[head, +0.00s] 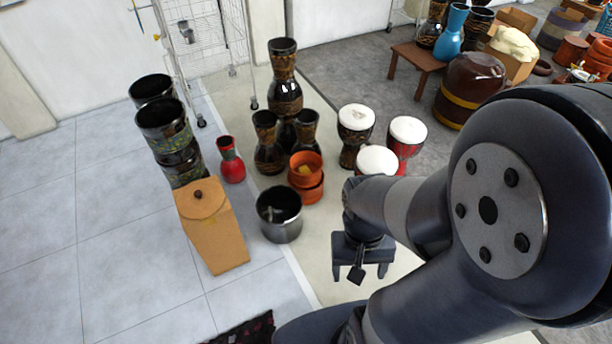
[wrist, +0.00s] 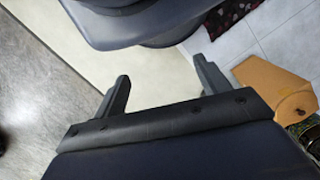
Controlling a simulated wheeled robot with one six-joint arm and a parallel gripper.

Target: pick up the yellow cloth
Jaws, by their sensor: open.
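A small yellow patch (head: 305,170) shows inside the upper of two stacked orange pots (head: 318,162) in the head view. It looks like the yellow cloth, but it is too small to be sure. My gripper (head: 360,276) is in the lower middle, right of and nearer than the pots, apart from them. Its two fingers are spread with nothing between them. The wrist view also shows my gripper (wrist: 160,75) open and empty over pale floor, with no yellow cloth in sight.
A dark metal pot (head: 281,222) stands in front of the orange pots. A wooden box-shaped drum (head: 215,235), a red vase-shaped drum (head: 231,162) and tall dark drums (head: 284,90) stand around them. White-topped drums (head: 356,122) stand to the right.

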